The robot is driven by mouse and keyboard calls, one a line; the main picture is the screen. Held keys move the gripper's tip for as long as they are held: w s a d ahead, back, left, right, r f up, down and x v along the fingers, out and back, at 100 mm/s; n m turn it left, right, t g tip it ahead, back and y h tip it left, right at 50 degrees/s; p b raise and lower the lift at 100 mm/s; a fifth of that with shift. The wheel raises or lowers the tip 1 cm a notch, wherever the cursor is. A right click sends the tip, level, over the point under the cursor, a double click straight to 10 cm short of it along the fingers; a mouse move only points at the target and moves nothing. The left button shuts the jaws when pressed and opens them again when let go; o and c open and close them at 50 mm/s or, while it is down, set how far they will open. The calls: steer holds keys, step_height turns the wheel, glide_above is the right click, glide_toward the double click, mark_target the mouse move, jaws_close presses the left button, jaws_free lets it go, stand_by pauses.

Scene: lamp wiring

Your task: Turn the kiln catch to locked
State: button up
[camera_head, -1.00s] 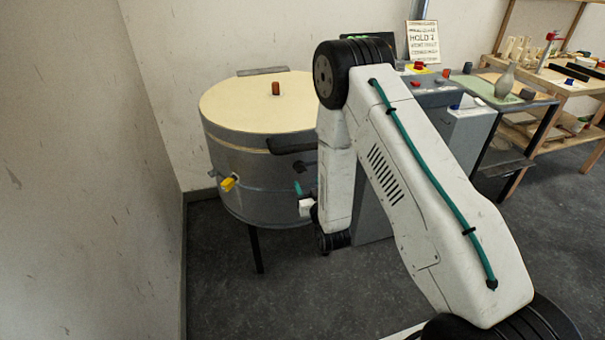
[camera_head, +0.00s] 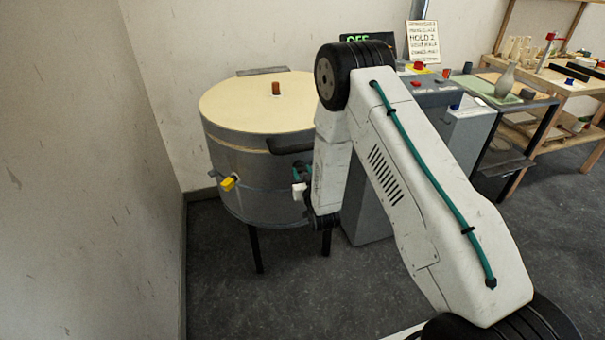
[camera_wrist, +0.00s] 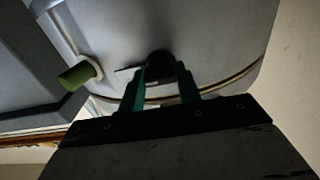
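The kiln (camera_head: 262,180) is a grey metal drum with a cream lid, standing at left centre. My gripper (camera_head: 302,172) is at the kiln's front right side, partly hidden by my arm in the head view. In the wrist view, my gripper's teal fingers (camera_wrist: 163,72) are apart, with a dark rounded part (camera_wrist: 158,62) on the kiln wall at their tips. It may be the catch. Whether the fingers touch or pinch it is unclear. A pale plate shows beside it. No catch marking or position is legible.
A yellow fitting (camera_head: 228,183) juts from the kiln's left front. A black bar (camera_head: 290,143) sticks out at the lid's edge. A green peg (camera_wrist: 78,77) is left of my fingers in the wrist view. A grey cabinet (camera_head: 372,212) stands close to the kiln's right.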

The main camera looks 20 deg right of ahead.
stand_by(0.3)
steer(key=n, duration=0.4)
steer(key=shift+n, duration=0.4)
steer(key=n, duration=0.4)
steer(key=shift+n, duration=0.3)
steer(key=n, duration=0.4)
steer(key=shift+a+n, duration=0.1)
steer(key=shift+n, duration=2.1)
steer(key=o, duration=1)
steer(key=shift+c, duration=0.2)
steer(key=shift+s, duration=0.1)
